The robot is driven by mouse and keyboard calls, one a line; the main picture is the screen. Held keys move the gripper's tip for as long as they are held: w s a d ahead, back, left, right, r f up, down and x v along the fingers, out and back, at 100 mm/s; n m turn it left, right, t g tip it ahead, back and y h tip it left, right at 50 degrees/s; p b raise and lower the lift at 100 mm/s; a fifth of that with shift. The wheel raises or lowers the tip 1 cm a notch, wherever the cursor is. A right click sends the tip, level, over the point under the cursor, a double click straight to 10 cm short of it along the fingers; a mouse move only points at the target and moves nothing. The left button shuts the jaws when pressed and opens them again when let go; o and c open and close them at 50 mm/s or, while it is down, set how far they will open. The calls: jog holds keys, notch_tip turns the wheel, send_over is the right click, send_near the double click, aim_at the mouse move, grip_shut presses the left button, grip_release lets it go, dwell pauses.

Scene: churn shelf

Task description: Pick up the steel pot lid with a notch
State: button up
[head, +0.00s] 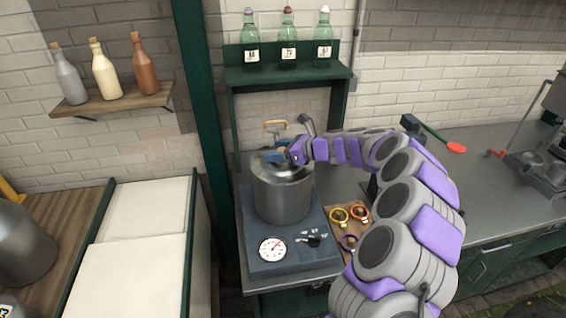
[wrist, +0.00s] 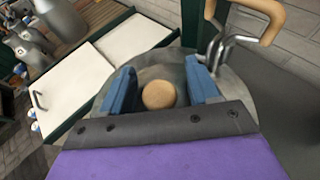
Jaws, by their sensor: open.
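The steel pot lid (head: 292,172) rests on top of a steel pot (head: 281,203), which stands on a dark scale with a round dial. In the wrist view the lid (wrist: 238,97) is a grey disc partly covered by my gripper, with a round wooden knob (wrist: 159,95) on it. My gripper (head: 272,156) is over the lid. In the wrist view its two blue fingers (wrist: 160,92) are open, one on each side of the knob, with gaps visible. A bent metal handle with a wooden grip (wrist: 258,18) rises at the lid's far edge. I cannot make out the notch.
A green shelf (head: 285,74) with several bottles stands behind the pot. A dark green post (head: 202,110) is to its left. Yellow and red rings lie on a wooden board (head: 352,234) to the right.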

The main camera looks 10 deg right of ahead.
grip_shut()
dwell(0.4)
jog(key=shift+r, duration=0.1)
